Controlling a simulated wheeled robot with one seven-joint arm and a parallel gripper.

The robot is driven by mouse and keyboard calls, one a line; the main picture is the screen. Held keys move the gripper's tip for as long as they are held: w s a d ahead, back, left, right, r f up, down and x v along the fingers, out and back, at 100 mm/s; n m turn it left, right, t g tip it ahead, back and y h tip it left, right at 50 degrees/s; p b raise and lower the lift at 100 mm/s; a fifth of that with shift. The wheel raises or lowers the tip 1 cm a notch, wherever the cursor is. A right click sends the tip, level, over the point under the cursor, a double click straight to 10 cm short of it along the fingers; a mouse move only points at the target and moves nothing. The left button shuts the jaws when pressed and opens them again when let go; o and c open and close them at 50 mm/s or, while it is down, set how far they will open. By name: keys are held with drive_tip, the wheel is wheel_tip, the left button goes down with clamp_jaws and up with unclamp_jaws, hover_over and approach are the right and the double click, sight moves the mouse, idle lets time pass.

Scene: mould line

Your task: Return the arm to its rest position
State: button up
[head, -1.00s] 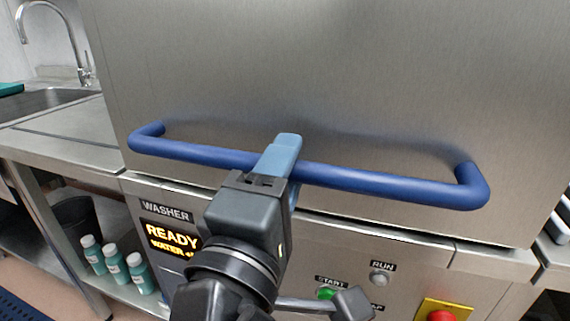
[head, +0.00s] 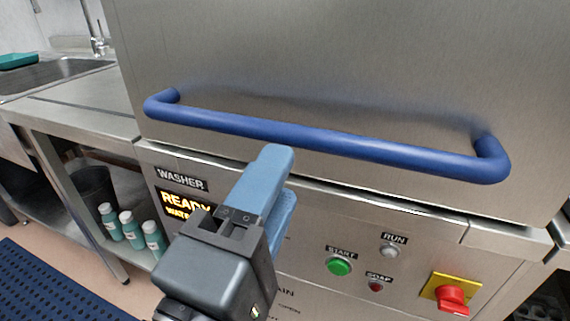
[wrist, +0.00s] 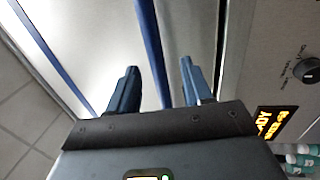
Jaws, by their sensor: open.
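My gripper (head: 270,185) is in front of the washer's control panel, below the blue door handle (head: 320,139), and holds nothing. In the wrist view my gripper (wrist: 160,88) shows two blue fingers spread apart, with the blue handle (wrist: 150,40) beyond and between them in the picture. The fingers look clear of the handle in the head view. The washer door (head: 340,60) is a brushed steel front and looks closed against the panel, with a thin dark gap along its lower edge.
The panel carries a lit READY display (head: 184,205), a green START button (head: 340,267) and a red knob on yellow (head: 453,299). A steel counter (head: 80,110) with a sink stands at left, with several teal bottles (head: 130,230) beneath. A blue mat (head: 50,290) lies on the floor.

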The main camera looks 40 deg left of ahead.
drive_tip(key=shift+s, duration=0.2)
idle(0.4)
drive_tip(key=d+f+m+g, duration=0.45)
drive_tip(key=d+f, duration=0.95)
drive_tip(key=f, duration=0.5)
drive_tip(key=s+d+f+m, duration=0.4)
drive_tip(key=s+d+m, duration=0.15)
drive_tip(key=d, duration=0.25)
drive_tip(key=s+d+r+m+h, duration=0.3)
drive_tip(key=s+d+m+h, duration=0.2)
drive_tip(key=s+d+m, duration=0.8)
wheel_tip(320, 180, up, 12)
drive_tip(key=s+d+n+p, duration=0.1)
drive_tip(key=d+n+p, duration=0.1)
drive_tip(key=p, duration=1.1)
drive_tip(key=shift+s, duration=0.35)
